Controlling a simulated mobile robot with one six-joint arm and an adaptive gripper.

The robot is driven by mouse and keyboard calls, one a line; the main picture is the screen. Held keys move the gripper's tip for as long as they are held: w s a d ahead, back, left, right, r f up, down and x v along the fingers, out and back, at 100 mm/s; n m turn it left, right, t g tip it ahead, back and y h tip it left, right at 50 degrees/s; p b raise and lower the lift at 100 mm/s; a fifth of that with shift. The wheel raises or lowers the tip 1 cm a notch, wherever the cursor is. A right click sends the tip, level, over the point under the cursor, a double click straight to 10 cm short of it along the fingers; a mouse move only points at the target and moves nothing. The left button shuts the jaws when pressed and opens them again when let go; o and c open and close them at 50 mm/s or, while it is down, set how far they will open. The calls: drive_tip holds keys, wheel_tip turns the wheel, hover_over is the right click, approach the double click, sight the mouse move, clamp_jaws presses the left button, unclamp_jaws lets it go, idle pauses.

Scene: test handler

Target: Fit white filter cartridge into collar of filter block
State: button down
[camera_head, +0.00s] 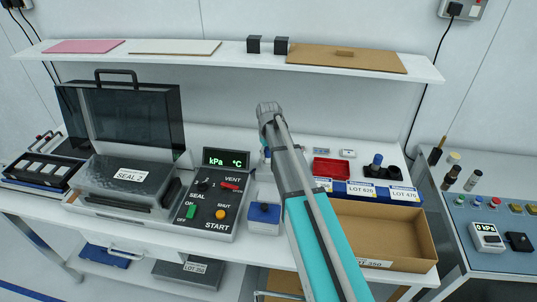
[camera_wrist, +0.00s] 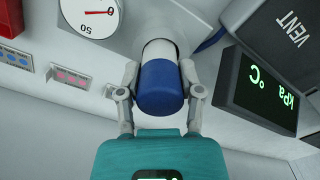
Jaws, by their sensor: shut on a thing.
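The filter cartridge (camera_wrist: 160,88), a cylinder with a blue end and a white body, is between the two fingers of my gripper (camera_wrist: 159,76) in the wrist view. My gripper is shut on it. The white part points away from me, toward a pale grey block (camera_wrist: 140,22) beside a round gauge (camera_wrist: 88,12); this looks like the filter block. The far end of the cartridge is out of sight, and I cannot tell whether it is in the collar. In the head view my arm hides the gripper, cartridge and most of the block.
The control panel (camera_head: 213,203) with its kPa display (camera_head: 226,158) stands close on the left. A blue-topped box (camera_head: 264,213) is in front. A red tray (camera_head: 333,168) and an open cardboard box (camera_head: 400,231) lie to the right. A shelf (camera_head: 235,52) runs above the bench.

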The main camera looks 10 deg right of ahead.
drive_tip(key=shift+f+b, duration=0.35)
drive_tip(key=shift+f, duration=0.1)
drive_tip(key=shift+c, duration=0.8)
unclamp_jaws()
drive_tip(key=shift+r, duration=0.25)
wheel_tip(320, 180, up, 10)
drive_tip(key=p, duration=1)
drive_tip(key=shift+f, duration=0.25)
idle(0.4)
drive_tip(key=s+f+b, duration=0.1)
drive_tip(key=s, duration=0.7)
drive_tip(key=s+a+f+m+b, duration=0.1)
drive_tip(key=s, duration=0.7)
drive_tip(key=s+f+m+b, duration=0.1)
drive_tip(key=s, duration=0.7)
drive_tip(key=shift+a+f, duration=0.1)
drive_tip(key=shift+a, duration=0.3)
